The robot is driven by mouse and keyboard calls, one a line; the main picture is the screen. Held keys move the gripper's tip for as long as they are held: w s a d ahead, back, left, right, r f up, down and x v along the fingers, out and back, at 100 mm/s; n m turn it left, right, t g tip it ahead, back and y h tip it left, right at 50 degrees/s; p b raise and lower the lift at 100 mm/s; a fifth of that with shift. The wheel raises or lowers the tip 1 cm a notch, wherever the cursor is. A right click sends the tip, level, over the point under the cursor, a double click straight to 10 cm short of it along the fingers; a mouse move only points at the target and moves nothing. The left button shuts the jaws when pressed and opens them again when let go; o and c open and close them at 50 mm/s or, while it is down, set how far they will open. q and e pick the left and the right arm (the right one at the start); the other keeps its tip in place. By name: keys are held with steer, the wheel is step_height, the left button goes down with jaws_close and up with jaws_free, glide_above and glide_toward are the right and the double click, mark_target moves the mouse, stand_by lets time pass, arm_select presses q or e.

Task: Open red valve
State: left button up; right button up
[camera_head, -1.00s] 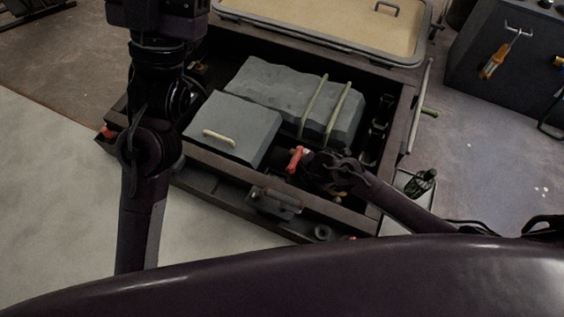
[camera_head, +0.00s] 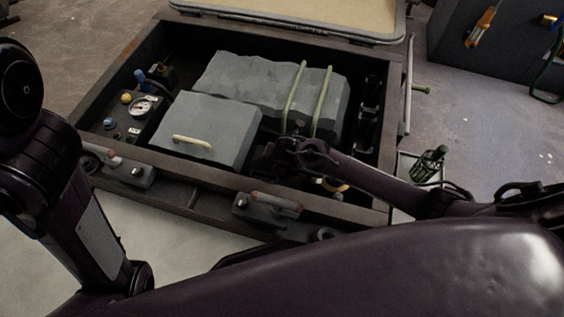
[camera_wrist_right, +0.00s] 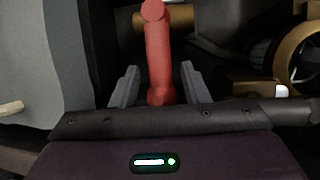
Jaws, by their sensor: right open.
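The red valve handle (camera_wrist_right: 158,50) stands upright in the right wrist view, in front of a brass-coloured pipe (camera_wrist_right: 180,17). My right gripper (camera_wrist_right: 158,88) is open, with one finger on each side of the handle's lower end. I cannot tell whether either finger touches it. In the head view my right arm reaches into the open compartment from the right, and its wrist hides the red handle. My left arm shows at the left of the head view, but its gripper is not in view.
The open hatch compartment has a dark frame (camera_head: 225,197). It holds a grey box with a pale handle (camera_head: 192,142), a larger strapped grey block (camera_head: 250,82) and a gauge panel (camera_head: 141,107). A dark green bottle (camera_head: 430,163) stands to the right.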

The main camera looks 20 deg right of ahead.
steer(key=shift+w+f, duration=0.15)
steer(key=shift+f, duration=0.1)
jaws_close()
